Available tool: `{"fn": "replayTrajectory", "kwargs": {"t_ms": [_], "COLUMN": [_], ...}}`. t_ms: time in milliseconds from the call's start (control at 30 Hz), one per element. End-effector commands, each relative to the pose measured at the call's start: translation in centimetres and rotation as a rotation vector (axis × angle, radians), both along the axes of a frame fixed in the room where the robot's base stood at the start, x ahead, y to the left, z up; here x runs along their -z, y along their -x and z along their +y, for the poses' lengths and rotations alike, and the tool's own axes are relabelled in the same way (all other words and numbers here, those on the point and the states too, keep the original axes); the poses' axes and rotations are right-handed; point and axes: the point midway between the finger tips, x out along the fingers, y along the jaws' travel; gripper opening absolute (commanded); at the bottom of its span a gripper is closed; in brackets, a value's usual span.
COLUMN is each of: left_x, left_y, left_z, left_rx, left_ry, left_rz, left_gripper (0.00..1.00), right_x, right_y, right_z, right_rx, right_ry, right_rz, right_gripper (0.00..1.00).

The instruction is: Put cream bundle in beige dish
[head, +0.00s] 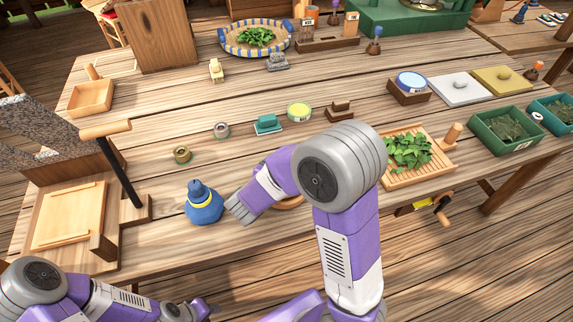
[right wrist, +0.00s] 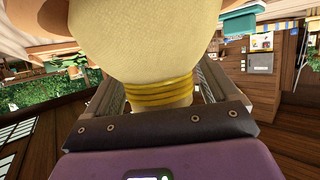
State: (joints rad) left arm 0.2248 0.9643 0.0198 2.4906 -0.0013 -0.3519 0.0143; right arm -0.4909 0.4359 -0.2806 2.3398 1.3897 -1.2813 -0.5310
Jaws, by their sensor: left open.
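The cream bundle (right wrist: 155,40) with a yellow cord (right wrist: 160,93) round its neck fills the upper middle of the right wrist view. My right gripper (right wrist: 158,100) has a finger on each side of the neck and appears shut on it. In the head view the right arm reaches left over the table's front, and the cream bundle is not visible there. A tan curved rim (head: 289,204) shows beneath that arm, mostly hidden; it may be the beige dish. My left gripper (head: 203,309) is low at the front left, open and empty.
A blue bundle (head: 204,204) stands just left of the right arm's end. Several small items and a tray of leaves (head: 410,150) lie behind and to the right.

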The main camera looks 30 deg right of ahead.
Motion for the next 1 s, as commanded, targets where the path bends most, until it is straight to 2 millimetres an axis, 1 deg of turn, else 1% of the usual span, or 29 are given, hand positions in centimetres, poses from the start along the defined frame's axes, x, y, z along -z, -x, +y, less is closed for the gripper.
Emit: {"fn": "replayTrajectory", "kwargs": {"t_ms": [200,300,367,467,700,800,900,1000], "left_x": [0.0,-0.1,-0.4,-1.1,-2.9,-3.4,-3.8,-4.0], "left_y": [0.0,0.0,0.0,0.0,0.0,0.0,0.0,0.0], "left_z": [0.0,0.0,0.0,0.0,0.0,0.0,0.0,0.0], "left_rx": [0.000,0.000,0.000,0.000,0.000,0.000,0.000,0.000], "left_ry": [0.000,0.000,0.000,0.000,0.000,0.000,0.000,0.000], "left_rz": [0.000,0.000,0.000,0.000,0.000,0.000,0.000,0.000], "left_gripper": [0.43,0.43,0.43,0.43,0.43,0.43,0.43,0.43], "right_x": [0.0,-0.4,-0.7,-1.4,-3.5,-4.2,-4.6,-4.8], "right_y": [0.0,0.0,0.3,1.0,3.5,4.5,5.1,5.6], "right_z": [0.0,0.0,0.5,1.9,6.0,7.4,8.6,9.2], "right_rx": [0.000,0.001,-0.002,-0.005,-0.006,-0.004,-0.004,-0.001], "right_ry": [0.000,-0.001,0.000,-0.001,0.001,0.001,0.000,0.001], "right_rz": [0.000,-0.002,0.000,0.000,-0.001,0.000,-0.001,0.000], "right_gripper": [0.87,0.87,0.87,0.87,0.87,0.87,0.87,0.87]}}
